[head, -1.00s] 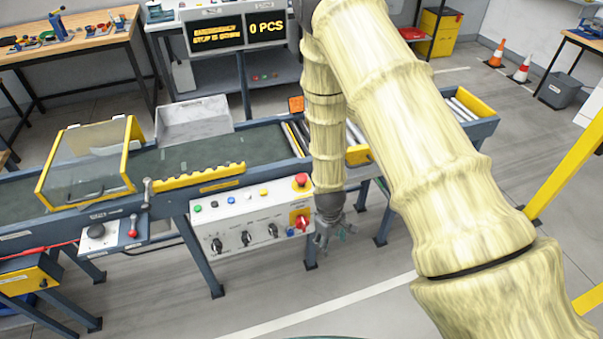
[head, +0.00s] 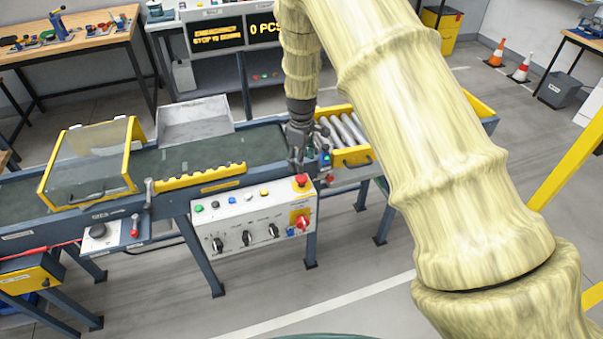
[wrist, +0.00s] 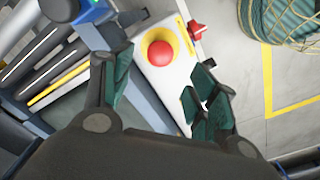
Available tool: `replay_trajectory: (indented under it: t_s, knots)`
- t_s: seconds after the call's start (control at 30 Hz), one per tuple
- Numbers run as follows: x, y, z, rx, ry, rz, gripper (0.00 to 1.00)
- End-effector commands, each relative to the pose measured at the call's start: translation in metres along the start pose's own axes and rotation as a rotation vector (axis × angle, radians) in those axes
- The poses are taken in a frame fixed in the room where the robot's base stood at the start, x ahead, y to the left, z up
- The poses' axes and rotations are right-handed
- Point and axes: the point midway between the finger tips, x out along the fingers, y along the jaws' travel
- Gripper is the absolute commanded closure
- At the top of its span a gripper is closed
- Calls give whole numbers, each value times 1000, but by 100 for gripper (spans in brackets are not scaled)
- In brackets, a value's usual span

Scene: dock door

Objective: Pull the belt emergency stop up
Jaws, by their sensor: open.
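The belt emergency stop is a red mushroom button (head: 301,181) on a yellow base at the top right corner of the white control panel (head: 240,204). In the wrist view the red button (wrist: 160,53) lies beyond and between my fingers, on its yellow ring. My gripper (head: 304,166) is above the panel's right end, just over and behind the button in the head view. In the wrist view my gripper (wrist: 158,100) is open, with its green finger pads apart and nothing between them. I cannot tell the exact gap to the button.
A red rotary switch (head: 302,223) sits below the button on the panel's front. The conveyor's rollers (head: 343,130) and a yellow-edged guard (head: 92,160) are nearby. A display (head: 217,36) shows a yellow message. A green mesh basket (wrist: 285,20) stands on the floor.

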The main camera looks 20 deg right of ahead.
Motion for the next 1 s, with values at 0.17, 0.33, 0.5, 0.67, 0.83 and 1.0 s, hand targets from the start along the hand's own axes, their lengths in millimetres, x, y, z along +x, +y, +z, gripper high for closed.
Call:
replay_trajectory:
  t_s: [0.17,0.33,0.5,0.67,0.83,1.0]
  knots:
    - [22,0,0,1,-2,-1,41]
    - [43,-1,0,0,-1,0,41]
    - [59,-1,0,0,-1,-1,41]
    - [68,0,0,0,0,0,41]
    - [71,0,0,0,0,1,41]
    - [72,0,0,0,0,1,41]
